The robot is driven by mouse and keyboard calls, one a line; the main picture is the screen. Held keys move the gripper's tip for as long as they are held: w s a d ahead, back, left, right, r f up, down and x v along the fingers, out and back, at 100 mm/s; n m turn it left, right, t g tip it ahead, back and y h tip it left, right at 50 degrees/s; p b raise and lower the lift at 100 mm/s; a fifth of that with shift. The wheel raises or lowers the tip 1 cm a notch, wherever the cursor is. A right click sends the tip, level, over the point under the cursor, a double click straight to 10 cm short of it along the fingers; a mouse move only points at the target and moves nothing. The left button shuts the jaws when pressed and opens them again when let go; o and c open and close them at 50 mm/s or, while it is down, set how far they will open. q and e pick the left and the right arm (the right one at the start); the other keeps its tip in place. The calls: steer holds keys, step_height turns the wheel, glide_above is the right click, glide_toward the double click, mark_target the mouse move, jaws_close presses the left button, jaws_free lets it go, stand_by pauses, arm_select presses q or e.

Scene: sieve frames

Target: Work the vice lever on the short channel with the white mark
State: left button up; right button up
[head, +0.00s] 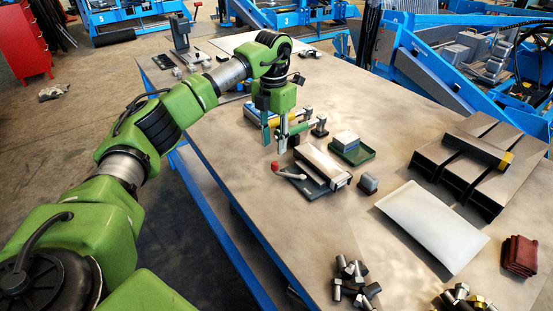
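A vice with a dark base (312,187) stands on the table near the middle of the head view. A short, pale metal channel (326,165) lies along it. I cannot make out a white mark on this channel. The vice lever (289,173) sticks out to the left and ends in a red knob (275,166). My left gripper (275,144) points down just above and behind the knob, apart from it. Its fingers look spread, with nothing visible between them. My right gripper is out of view.
Dark channels (465,150), one with a yellow end, lie at the right. A green tray (352,154) with a pale block stands behind the vice, and a small grey block (368,183) beside it. A white sheet (432,226), bolts (355,280) and a red cloth (519,256) lie nearer.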

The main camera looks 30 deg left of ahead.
mark_target(274, 163)
arm_select(q)
step_height(274, 163, down, 6)
steer(key=shift+f+p, duration=0.15)
steer(key=shift+p, duration=0.55)
steer(key=shift+f, duration=0.8)
jaws_close()
